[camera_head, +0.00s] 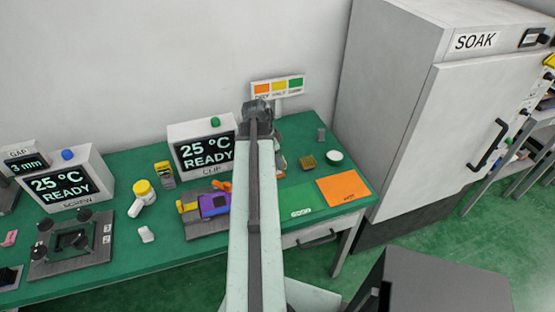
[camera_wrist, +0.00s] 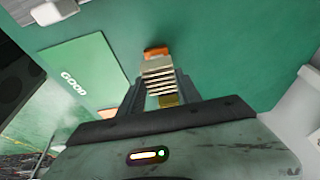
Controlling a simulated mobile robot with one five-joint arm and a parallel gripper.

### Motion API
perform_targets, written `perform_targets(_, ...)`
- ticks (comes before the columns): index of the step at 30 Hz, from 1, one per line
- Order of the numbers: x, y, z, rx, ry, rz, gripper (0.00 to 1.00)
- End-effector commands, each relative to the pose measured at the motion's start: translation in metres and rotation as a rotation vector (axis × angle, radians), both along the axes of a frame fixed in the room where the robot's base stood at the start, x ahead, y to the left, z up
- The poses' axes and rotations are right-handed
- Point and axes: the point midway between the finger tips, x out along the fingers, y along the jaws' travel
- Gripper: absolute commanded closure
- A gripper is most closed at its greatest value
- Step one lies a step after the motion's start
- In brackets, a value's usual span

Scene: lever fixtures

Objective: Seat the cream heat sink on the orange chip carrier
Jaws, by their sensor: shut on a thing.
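My gripper (camera_wrist: 158,88) is shut on the cream heat sink (camera_wrist: 158,72), a finned block between its fingers in the wrist view. An orange piece (camera_wrist: 156,51), which looks like the orange chip carrier, shows just beyond the heat sink's far end. I cannot tell whether the two touch. In the head view, my arm hides the gripper and most of what is near it. A gold-brown block (camera_wrist: 168,100) shows past the fins; it also appears on the bench in the head view (camera_head: 306,162).
A green GOOD mat (camera_head: 297,201) and an orange mat (camera_head: 344,190) lie at the bench's right end. A white round item (camera_head: 334,157) stands behind them. The CLIP display (camera_head: 203,149) and a purple-topped fixture (camera_head: 213,205) stand left of my arm.

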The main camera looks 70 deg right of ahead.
Motion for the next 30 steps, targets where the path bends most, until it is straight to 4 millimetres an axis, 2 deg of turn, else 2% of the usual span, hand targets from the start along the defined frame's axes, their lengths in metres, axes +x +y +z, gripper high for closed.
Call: perform_targets(30,-0.001,0.0,-0.016,0.0,0.0,-0.002,1.0)
